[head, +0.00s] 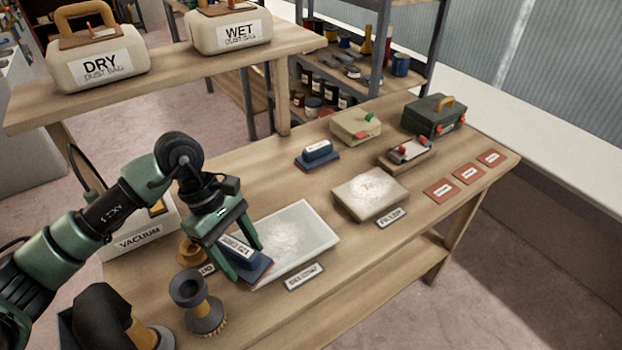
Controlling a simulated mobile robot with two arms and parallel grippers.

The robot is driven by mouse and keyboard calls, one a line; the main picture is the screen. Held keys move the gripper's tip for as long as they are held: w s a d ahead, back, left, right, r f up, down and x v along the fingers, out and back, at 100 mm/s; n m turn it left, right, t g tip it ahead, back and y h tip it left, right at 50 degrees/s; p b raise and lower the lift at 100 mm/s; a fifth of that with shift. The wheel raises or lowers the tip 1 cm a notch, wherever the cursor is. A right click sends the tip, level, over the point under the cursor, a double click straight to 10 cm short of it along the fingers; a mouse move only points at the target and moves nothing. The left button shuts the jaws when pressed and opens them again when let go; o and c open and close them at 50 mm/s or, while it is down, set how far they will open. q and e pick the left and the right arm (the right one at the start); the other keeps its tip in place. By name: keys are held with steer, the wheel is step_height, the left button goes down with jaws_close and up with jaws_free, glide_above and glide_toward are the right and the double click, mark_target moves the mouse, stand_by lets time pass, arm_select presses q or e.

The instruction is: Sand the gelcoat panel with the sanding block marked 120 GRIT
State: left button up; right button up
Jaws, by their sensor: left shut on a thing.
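My left gripper (241,262) is shut on a dark blue sanding block (256,270) with a white label. The label's print is too small and slanted to read surely. The block is at the left edge of the pale gelcoat panel (303,236), overlapping its near left corner; I cannot tell whether it touches the surface. The panel lies flat on the workbench, with a whitish haze in its middle and a name plate (305,277) in front. A second blue block (317,151) stands farther back on the bench, its label unreadable here.
A filler panel (369,191) lies right of the gelcoat panel. A brush (204,312) stands close in front of my left gripper, and a vacuum box (140,240) is behind the arm. DRY (98,68) and WET (230,32) dust bags sit on the raised shelf (170,75).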

mark_target(242, 247)
arm_select(q)
steer(key=shift+w+d+r, duration=0.1)
steer(key=shift+d+r, duration=0.05)
steer(key=shift+r, duration=0.35)
steer(key=shift+w+d+r, duration=0.1)
steer(key=shift+r, duration=0.35)
steer(key=shift+s+a+r+p, duration=0.1)
steer(key=shift+r+p, duration=0.45)
steer(key=shift+r, duration=0.25)
steer(key=shift+r+p, duration=0.35)
steer(key=shift+r, duration=0.65)
